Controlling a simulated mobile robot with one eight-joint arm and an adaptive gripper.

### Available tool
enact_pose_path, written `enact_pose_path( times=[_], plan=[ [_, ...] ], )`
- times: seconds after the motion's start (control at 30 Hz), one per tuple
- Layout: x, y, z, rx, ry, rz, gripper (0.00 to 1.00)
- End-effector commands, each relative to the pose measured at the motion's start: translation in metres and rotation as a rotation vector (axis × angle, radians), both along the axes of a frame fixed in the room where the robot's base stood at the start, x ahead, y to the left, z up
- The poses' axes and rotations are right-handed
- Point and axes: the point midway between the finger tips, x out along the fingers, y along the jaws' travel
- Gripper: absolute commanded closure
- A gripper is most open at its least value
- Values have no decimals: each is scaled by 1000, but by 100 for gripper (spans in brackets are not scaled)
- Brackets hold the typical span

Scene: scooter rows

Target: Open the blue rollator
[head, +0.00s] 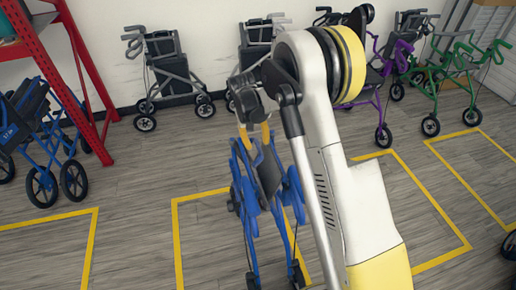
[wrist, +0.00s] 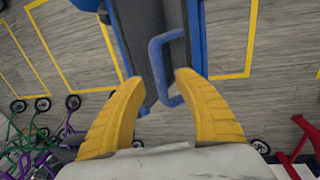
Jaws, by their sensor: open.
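A blue rollator (head: 248,205) stands in a yellow floor box in the middle of the head view. It looks narrow, its two sides close together, with a dark seat (head: 267,172) between them. My arm hides part of its right side. My gripper (head: 256,140) is above its top, fingers pointing down. In the wrist view my gripper (wrist: 160,80) is open, and a blue loop handle (wrist: 155,49) on the dark seat lies between its yellow fingertips. I cannot tell whether either finger touches the loop.
Another blue rollator (head: 37,140) stands at left by a red rack (head: 75,60). Grey rollators (head: 172,77) line the back wall. Purple (head: 381,97) and green (head: 448,78) rollators stand at right. Bare floor lies left and right of the middle rollator.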

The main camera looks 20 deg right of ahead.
Motion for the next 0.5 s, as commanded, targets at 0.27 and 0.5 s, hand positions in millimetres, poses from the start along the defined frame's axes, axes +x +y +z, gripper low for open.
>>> enact_pose_path(
  times=[0.27, 0.5],
  plan=[
    [0, -4, -19, 0, 0, 0, 62],
    [0, -4, -18, 0, 0, 0, 69]
  ],
)
